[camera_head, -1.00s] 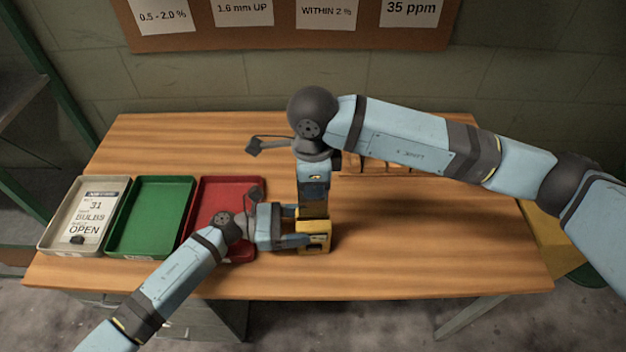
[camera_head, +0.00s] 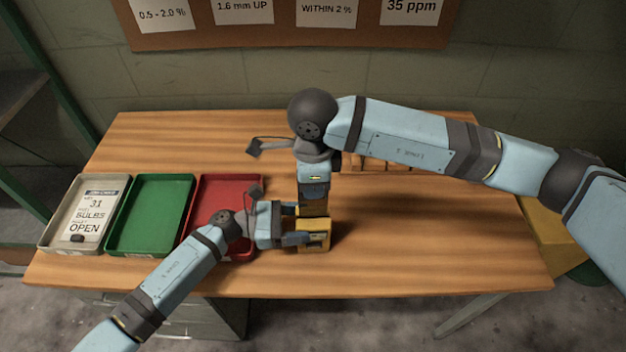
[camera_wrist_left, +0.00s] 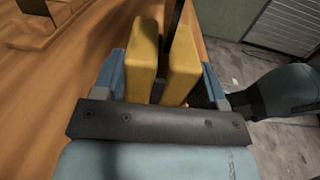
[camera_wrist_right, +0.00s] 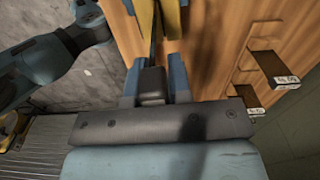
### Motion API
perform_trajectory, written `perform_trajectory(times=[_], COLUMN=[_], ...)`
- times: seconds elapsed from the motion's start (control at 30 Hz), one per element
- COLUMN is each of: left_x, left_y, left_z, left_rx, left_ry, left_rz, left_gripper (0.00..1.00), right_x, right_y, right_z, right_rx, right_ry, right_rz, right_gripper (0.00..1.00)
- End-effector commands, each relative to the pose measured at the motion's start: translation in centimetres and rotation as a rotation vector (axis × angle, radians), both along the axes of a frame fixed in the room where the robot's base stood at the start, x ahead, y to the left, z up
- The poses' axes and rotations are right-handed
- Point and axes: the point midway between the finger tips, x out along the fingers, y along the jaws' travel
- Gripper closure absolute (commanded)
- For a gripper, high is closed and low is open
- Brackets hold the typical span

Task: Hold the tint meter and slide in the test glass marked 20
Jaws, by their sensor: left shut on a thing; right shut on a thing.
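The yellow tint meter (camera_head: 318,241) is near the front middle of the table. My left gripper (camera_head: 303,225) is shut on it from the left. In the left wrist view the meter shows as two yellow blocks (camera_wrist_left: 142,60) with a narrow gap between them. My right gripper (camera_head: 313,194) points down just above the meter. In the right wrist view it is shut on the dark grip of a test glass (camera_wrist_right: 152,80). The thin glass runs toward the yellow meter (camera_wrist_right: 172,18); its marking is hidden. I cannot tell how deep it sits in the slot.
Other test glasses (camera_wrist_right: 280,72) stand in a wooden rack (camera_head: 375,166) behind, partly covered by my right arm. White, green (camera_head: 150,215) and red trays (camera_head: 228,190) stand at the left. The table's right side (camera_head: 450,240) is clear.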

Motion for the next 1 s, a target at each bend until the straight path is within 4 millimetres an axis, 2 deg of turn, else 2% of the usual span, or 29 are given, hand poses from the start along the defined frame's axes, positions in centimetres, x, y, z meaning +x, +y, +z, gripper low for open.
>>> perform_trajectory(times=[0.43,1.0], left_x=[0.0,0.0], left_y=[0.0,0.0], left_z=[-0.1,-0.1], left_rx=[0.001,0.001], left_ry=[0.001,0.001], left_rz=[0.0,0.0], left_gripper=[0.49,0.49], right_x=[0.0,0.0], right_y=[0.0,0.0], right_z=[-0.1,-1.7], right_rx=[0.0,0.001], right_ry=[0.0,0.0], right_rz=[0.0,0.0], right_gripper=[1.0,1.0])
